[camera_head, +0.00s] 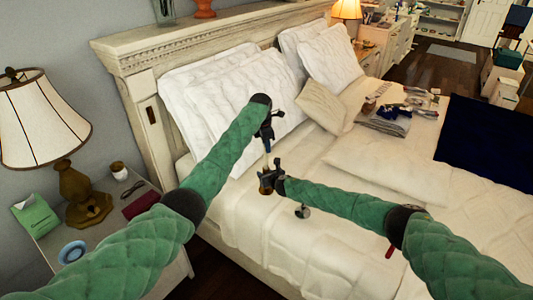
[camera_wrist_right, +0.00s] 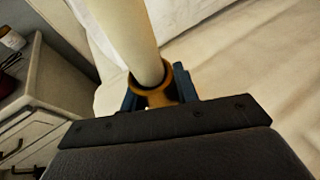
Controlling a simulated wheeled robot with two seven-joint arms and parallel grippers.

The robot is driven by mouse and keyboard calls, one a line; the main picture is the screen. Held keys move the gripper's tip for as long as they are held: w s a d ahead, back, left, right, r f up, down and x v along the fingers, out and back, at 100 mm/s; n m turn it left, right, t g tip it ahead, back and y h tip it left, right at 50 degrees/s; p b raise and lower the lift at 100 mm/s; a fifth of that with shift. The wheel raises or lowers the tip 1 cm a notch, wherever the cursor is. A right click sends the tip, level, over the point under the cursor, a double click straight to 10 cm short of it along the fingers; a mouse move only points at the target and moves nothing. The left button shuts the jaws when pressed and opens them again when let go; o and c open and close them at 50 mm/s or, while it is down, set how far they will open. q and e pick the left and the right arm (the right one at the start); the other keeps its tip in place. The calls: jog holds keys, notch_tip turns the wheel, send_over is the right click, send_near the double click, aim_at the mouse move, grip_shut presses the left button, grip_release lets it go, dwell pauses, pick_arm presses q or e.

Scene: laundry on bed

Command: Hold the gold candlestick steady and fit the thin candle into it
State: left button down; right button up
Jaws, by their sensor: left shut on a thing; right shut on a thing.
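The thin cream candle (camera_wrist_right: 128,38) stands almost upright between my grippers, and a short part of it shows in the head view (camera_head: 267,151). Its upper part is held by my left gripper (camera_head: 265,132), which is shut on it. My right gripper (camera_head: 267,181) is below, shut on the gold candlestick. In the right wrist view the gold rim (camera_wrist_right: 154,98) of the candlestick sits between the fingers. The candle's lower end meets this rim and looks to be inside it; how deep it sits is hidden.
Both grippers are above the white bed (camera_head: 290,255). A small round metallic object (camera_head: 302,211) lies near the right gripper. Pillows (camera_head: 225,90) and the headboard (camera_head: 190,36) are behind. A nightstand (camera_head: 155,210) with a lamp (camera_head: 75,190) stands at the left.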

pick_arm(q)
jog(key=shift+f, duration=1.7)
jog(key=c, duration=1.4)
grip_release()
jog(key=shift+f, duration=0.1)
jog(key=shift+o, duration=0.2)
notch_tip(320, 180, up, 12)
jog(key=a, duration=0.1)
jog(key=shift+s+a, duration=0.2)
jog(key=shift+s, duration=0.05)
pick_arm(e)
jog(key=o, duration=1.2)
jog(key=shift+c, duration=0.2)
